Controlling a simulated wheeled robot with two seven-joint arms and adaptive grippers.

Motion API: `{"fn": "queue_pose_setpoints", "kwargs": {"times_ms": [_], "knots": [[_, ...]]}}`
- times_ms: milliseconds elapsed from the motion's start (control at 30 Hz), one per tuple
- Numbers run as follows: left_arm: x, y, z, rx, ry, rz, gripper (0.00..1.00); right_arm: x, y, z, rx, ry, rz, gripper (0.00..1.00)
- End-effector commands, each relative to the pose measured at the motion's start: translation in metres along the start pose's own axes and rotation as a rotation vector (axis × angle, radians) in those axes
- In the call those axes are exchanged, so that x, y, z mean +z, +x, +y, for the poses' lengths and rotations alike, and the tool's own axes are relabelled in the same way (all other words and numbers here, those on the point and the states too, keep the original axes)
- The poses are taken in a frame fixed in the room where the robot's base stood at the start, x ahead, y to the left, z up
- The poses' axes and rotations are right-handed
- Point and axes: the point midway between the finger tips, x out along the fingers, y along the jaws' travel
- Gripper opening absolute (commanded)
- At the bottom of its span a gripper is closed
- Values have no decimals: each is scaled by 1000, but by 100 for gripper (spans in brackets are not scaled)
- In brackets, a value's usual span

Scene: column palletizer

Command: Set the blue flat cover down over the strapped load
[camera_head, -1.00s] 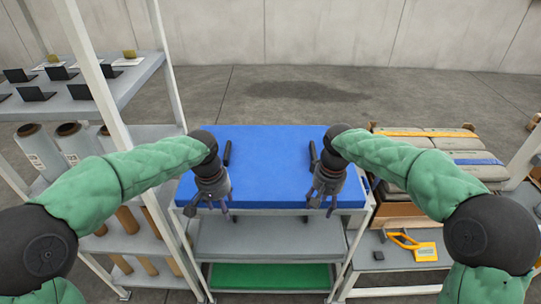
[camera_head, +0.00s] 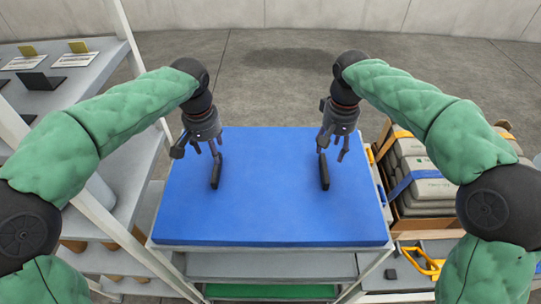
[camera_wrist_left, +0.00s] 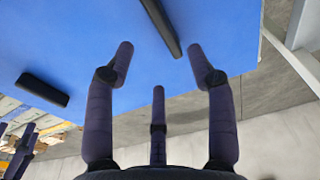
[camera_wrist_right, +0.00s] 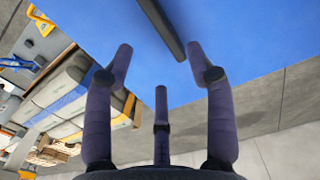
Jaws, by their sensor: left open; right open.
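The blue flat cover (camera_head: 265,205) lies on top of a grey shelved rack in the head view, with two black bar handles. My left gripper (camera_head: 209,150) is open above the cover's left side, close to the left handle (camera_head: 216,171). My right gripper (camera_head: 332,150) is open close to the right handle (camera_head: 324,171). In the left wrist view a handle (camera_wrist_left: 160,25) runs near the open fingers (camera_wrist_left: 160,65); in the right wrist view a handle (camera_wrist_right: 160,28) lies likewise. The strapped load (camera_head: 425,180), grey sacks with blue and orange straps, stands at the right, partly behind my right arm.
A shelving unit (camera_head: 125,150) with dark holders and cards stands at the left. A yellow-handled tool (camera_head: 422,262) lies on a grey surface at the lower right. A green slab (camera_head: 270,291) lies under the cover's rack. The floor behind is clear.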

Motion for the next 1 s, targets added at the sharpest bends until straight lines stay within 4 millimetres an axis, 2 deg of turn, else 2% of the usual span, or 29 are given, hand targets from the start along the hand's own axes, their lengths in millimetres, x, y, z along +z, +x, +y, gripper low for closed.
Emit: {"fn": "queue_pose_setpoints", "kwargs": {"times_ms": [367,533,667,1000], "knots": [[0,0,0,0,0,0,56,0,0,0,0,0,0,56],[0,7,0,0,0,0,56,0,7,0,0,0,-2,56],[0,22,0,-1,0,-2,56,0,22,0,0,0,-3,56],[0,78,0,0,0,-3,56,0,78,0,0,1,-2,56]]}}
